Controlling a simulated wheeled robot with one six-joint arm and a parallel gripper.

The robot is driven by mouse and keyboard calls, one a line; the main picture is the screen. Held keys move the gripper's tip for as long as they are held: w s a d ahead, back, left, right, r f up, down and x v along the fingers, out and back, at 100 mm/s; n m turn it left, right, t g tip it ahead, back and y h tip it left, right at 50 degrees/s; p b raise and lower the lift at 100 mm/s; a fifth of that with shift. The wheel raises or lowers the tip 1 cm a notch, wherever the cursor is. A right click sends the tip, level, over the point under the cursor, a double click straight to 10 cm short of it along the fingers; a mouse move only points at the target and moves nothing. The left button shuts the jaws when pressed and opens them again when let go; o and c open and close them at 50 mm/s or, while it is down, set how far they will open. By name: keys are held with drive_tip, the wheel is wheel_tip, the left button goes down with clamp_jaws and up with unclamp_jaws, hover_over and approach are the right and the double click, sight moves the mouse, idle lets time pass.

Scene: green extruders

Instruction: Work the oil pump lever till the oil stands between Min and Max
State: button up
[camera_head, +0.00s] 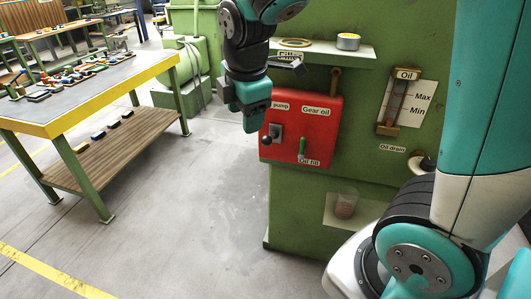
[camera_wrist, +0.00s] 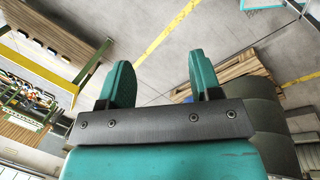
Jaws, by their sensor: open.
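The red oil pump box (camera_head: 325,118) is on the front of the green machine, with labels reading pump, Gear oil and Oil fill. A grey lever mount with a dark knob (camera_head: 267,140) sits at its left, below the pump label. A green handle (camera_head: 302,147) stands upright above the Oil fill label. The oil gauge (camera_head: 394,103) is at the right, beside Max and Min marks; its exact oil level is too small to read. My gripper (camera_head: 249,122) hangs in front of the box's upper left edge. In the wrist view my gripper (camera_wrist: 160,80) is open and empty.
A green shelf (camera_head: 350,53) with a small tin (camera_head: 348,41) juts out above the box. A workbench (camera_head: 65,95) with small parts is at the left. The floor between is clear.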

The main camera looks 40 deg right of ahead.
sight(268, 144)
drive_tip(key=w+d+f+n+h+b, duration=0.2)
drive_tip(key=w+d+f+n+h, duration=0.1)
drive_tip(key=w+d+n, duration=0.4)
drive_tip(key=shift+m, duration=0.8)
drive_tip(key=x, duration=1.1)
drive_tip(key=s+x, duration=0.1)
drive_tip(key=x, duration=0.5)
drive_tip(key=shift+d+f, duration=0.1)
drive_tip(key=shift+d, duration=0.15)
drive_tip(key=shift+c, duration=0.4)
clamp_jaws()
